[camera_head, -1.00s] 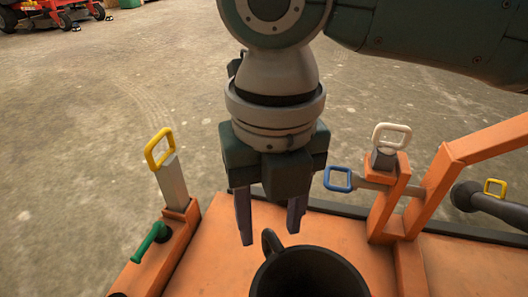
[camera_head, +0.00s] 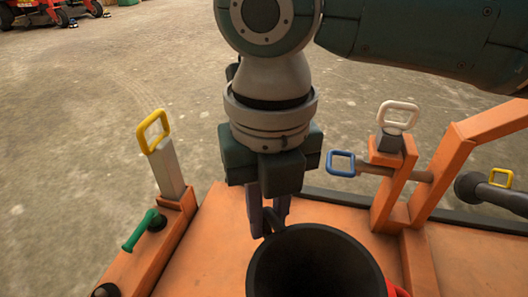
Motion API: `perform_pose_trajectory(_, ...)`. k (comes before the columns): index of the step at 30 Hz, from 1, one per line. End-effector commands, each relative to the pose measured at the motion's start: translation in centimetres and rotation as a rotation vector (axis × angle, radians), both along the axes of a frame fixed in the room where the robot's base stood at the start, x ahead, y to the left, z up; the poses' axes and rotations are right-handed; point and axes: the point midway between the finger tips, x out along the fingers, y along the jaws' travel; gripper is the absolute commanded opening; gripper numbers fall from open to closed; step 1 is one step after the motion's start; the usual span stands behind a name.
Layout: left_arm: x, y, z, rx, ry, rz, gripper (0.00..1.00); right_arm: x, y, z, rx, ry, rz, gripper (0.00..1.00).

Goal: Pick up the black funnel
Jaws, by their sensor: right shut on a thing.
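The black funnel (camera_head: 318,265) is at the bottom centre of the head view, its wide round mouth facing up and its lower part cut off by the picture edge. My right gripper (camera_head: 268,228) points down at the funnel's far left side. Its fingers are closed together on the funnel's small loop handle at the rim, which they largely hide. I cannot tell whether the funnel touches the orange surface below. My left gripper is not in view.
An orange deck (camera_head: 225,240) lies under the funnel. A blue handle (camera_head: 342,163), a white handle (camera_head: 398,115) and an orange frame (camera_head: 440,170) are at right. A red piece (camera_head: 398,291) shows beside the funnel.

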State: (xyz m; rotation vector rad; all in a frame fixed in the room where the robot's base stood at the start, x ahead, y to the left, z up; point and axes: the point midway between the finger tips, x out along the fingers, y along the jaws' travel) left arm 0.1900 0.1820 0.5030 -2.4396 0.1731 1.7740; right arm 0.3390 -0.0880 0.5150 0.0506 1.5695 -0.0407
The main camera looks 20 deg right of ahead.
Motion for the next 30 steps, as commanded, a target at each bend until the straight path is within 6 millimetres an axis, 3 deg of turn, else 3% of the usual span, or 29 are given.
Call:
perform_pose_trajectory(20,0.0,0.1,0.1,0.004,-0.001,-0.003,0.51,0.0,0.0,0.2,0.001,0.000,0.000,0.00)
perform_pose_trajectory(26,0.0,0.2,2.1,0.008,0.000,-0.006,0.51,0.1,0.1,3.2,0.002,-0.003,0.000,0.00)
perform_pose_trajectory(30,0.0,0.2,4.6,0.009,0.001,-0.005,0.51,0.1,0.1,7.3,0.002,-0.004,0.001,0.00)
